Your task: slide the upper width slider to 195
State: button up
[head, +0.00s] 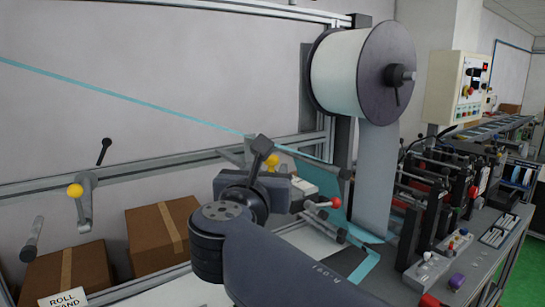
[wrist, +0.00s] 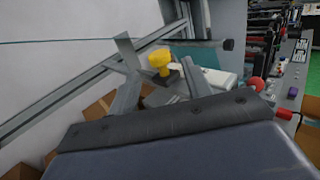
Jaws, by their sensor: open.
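A yellow knob (wrist: 160,60) shows between the two grey fingers of my gripper (wrist: 157,72) in the wrist view. My gripper is open; I cannot tell whether either finger touches the knob. In the head view this yellow knob (head: 272,163) is partly hidden behind my wrist and gripper, by the upper rail (head: 150,168). A second yellow knob (head: 75,190) sits on a grey bracket (head: 86,210) at the left of that rail. Any scale marks or the 195 reading are not legible. The carriage under the near knob is mostly hidden.
A large white roll (head: 340,72) hangs at upper centre, with a web running down. A teal strip (head: 120,112) crosses from upper left. A red-knobbed lever (head: 334,202) is right of my gripper. Cardboard boxes (head: 160,235) stand behind the lower left. Machinery (head: 450,190) fills the right.

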aim_at(270, 164)
jog(key=w, duration=0.2)
jog(key=w+d+p, duration=0.1)
jog(key=w, duration=0.2)
jog(key=shift+w, duration=0.35)
jog(key=shift+c, duration=0.2)
grip_shut()
